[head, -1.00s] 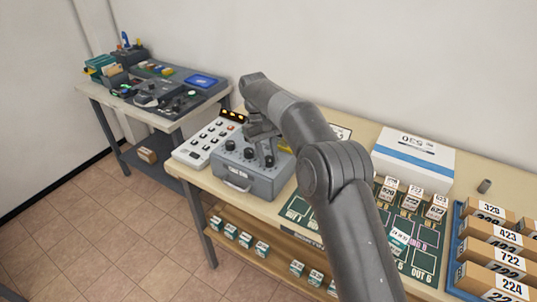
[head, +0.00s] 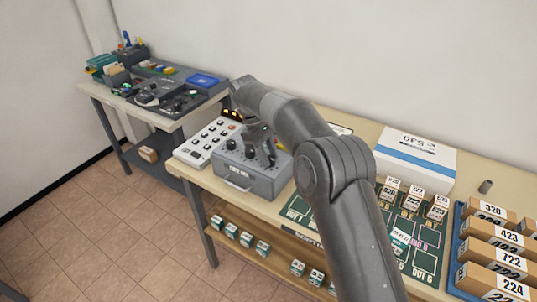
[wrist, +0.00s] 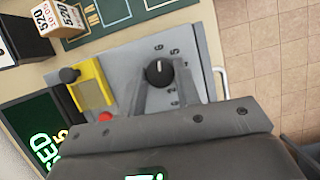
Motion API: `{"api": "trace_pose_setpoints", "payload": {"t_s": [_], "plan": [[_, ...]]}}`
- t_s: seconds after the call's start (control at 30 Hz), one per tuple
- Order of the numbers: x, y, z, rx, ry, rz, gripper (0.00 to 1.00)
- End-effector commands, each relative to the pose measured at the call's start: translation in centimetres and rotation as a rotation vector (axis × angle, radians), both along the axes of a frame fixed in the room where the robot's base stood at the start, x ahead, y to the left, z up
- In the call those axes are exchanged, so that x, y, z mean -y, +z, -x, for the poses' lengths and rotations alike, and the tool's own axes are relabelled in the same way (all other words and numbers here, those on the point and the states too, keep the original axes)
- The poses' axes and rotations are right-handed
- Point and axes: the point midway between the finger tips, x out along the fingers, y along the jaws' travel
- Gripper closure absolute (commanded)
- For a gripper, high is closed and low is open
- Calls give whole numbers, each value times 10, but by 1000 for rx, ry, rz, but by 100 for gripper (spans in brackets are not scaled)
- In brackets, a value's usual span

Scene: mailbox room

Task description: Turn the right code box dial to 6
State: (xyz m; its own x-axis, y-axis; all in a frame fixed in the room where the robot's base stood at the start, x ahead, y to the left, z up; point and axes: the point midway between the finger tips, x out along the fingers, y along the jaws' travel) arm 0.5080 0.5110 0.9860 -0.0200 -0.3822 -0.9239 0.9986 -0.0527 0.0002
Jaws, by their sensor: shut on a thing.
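The grey code box (head: 262,183) sits on the bench with a row of black dials on its top. The left dial (head: 231,144) is clear of my gripper. My gripper (head: 268,152) is over the right end of the row. In the wrist view the right dial (wrist: 158,73) is black and round with a pale pointer mark towards the picture's top. My gripper's fingers (wrist: 164,80) are shut on it, one on each side. Small numerals ring the dial; which one the mark meets is hard to read. My gripper's body hides the other dials there.
A white keypad panel (head: 207,142) stands left of the code box. A yellow plate (wrist: 92,88) and a red button (wrist: 106,117) lie beside the dial. A green mat (head: 427,262) with small boxes and a white carton (head: 414,160) are to the right.

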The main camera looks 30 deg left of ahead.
Motion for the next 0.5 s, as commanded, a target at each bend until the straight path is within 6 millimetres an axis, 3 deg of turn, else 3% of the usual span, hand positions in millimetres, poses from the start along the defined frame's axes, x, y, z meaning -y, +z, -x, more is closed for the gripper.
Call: {"api": "trace_pose_setpoints", "payload": {"t_s": [0.23,0.27,0.5], "plan": [[0,0,0,1,-1,-1,93],[0,0,0,1,-1,-1,69],[0,0,0,0,-1,-1,50]]}}
